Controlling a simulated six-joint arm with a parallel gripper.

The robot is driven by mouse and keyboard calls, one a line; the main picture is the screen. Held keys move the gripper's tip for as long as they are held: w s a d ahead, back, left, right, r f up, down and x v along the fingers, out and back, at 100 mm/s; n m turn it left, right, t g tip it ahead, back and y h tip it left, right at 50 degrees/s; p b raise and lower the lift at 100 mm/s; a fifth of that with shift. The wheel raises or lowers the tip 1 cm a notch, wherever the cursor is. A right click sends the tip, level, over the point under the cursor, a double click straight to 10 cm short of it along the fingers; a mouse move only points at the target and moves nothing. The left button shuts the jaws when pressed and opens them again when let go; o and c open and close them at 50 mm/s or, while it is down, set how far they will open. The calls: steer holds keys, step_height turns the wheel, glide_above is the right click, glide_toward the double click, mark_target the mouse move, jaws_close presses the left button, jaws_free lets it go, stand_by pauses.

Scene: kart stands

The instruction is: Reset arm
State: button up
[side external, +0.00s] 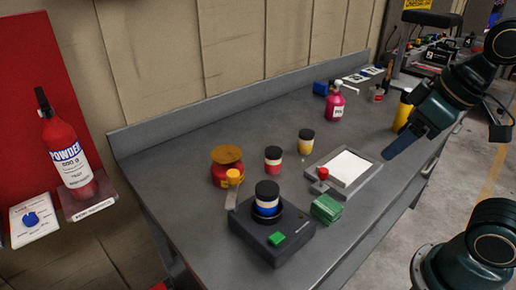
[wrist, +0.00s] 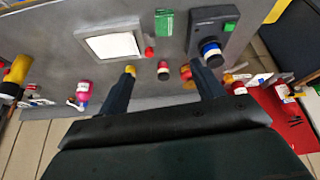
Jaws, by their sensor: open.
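My gripper (side external: 391,152) is at the right of the side view, above the workbench's right part and near a yellow bottle (side external: 403,112). In the wrist view my gripper (wrist: 162,78) has its two fingers wide apart, with nothing held between them. A jar with a black lid and a blue and white body (side external: 267,198) stands upright in the round holder of a dark box (side external: 285,243) with a green button. A red jar (side external: 273,160) and a yellow jar (side external: 305,143), both black-lidded, stand upright behind it. A red pot with a brown top (side external: 227,165) stands to their left.
A tray with a white pad (side external: 350,167) and a green block (side external: 326,209) lie right of the jars. A magenta pump bottle (side external: 335,103) stands farther back. A red powder bottle (side external: 66,150) is on a shelf at left. The bench's middle has bare room.

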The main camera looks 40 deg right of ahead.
steer(key=shift+s+d+f+m, duration=0.2)
steer(key=shift+s+m, duration=0.1)
steer(key=shift+s, duration=0.1)
steer(key=shift+s+d+f+m, duration=0.1)
steer(key=shift+s+f+m, duration=0.05)
steer(key=shift+s+m, duration=0.2)
stand_by(0.3)
